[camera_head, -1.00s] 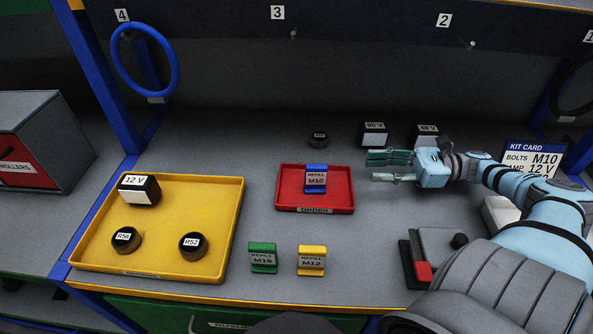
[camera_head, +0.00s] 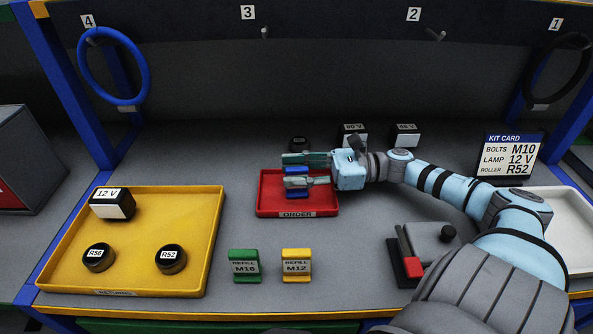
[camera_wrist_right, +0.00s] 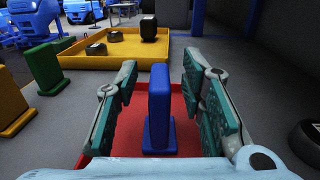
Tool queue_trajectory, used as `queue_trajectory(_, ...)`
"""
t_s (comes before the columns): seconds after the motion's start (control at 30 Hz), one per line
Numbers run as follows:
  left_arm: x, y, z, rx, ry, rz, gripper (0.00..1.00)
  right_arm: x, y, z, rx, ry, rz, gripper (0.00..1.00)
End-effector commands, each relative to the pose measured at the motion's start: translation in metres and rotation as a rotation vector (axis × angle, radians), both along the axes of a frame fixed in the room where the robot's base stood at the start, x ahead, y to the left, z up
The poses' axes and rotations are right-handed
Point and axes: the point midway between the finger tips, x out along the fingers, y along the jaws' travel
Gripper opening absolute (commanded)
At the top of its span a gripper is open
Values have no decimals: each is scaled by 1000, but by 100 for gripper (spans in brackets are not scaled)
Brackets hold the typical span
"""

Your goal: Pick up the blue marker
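The blue marker (camera_head: 294,193) stands upright in the red tray (camera_head: 265,190) labelled ORDER. It also shows in the right wrist view (camera_wrist_right: 159,110), upright between the two fingers. My right gripper (camera_head: 287,171) is open around it, reaching in from the right. In the wrist view its fingers (camera_wrist_right: 159,75) stand on either side of the marker with a gap on both sides. In the head view the upper finger and the lower finger partly hide the marker and its label. My left gripper is not in view.
A green marker (camera_head: 245,266) and a yellow marker (camera_head: 296,265) stand in front of the red tray. A yellow tray (camera_head: 140,276) at left holds a 12 V block (camera_head: 112,204) and two rollers. Small dark blocks stand behind the red tray. A kit card (camera_head: 510,158) stands at right.

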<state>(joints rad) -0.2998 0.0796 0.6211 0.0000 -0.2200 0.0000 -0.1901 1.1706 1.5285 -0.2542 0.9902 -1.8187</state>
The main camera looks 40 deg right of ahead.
Motion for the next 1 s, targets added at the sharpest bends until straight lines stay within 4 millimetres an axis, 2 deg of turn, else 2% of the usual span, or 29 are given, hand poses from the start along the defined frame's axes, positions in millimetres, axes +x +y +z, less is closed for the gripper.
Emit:
queue_trajectory(0.07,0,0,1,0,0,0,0,0,0,1,0,0,0,33)
queue_trajectory(0.27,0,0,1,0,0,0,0,0,-1,1,-1,1,0,1)
queue_trajectory(0.67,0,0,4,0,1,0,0,0,-1,5,-1,1,0,0)
queue_trajectory(0.77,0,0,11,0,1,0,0,-1,-1,16,-2,0,1,0)
queue_trajectory(0.87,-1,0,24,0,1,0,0,0,0,38,-3,2,1,0)
queue_trajectory(0.97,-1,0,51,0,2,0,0,-1,0,75,-4,3,3,0)
queue_trajectory(1.0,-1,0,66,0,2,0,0,-1,0,94,-4,3,2,0)
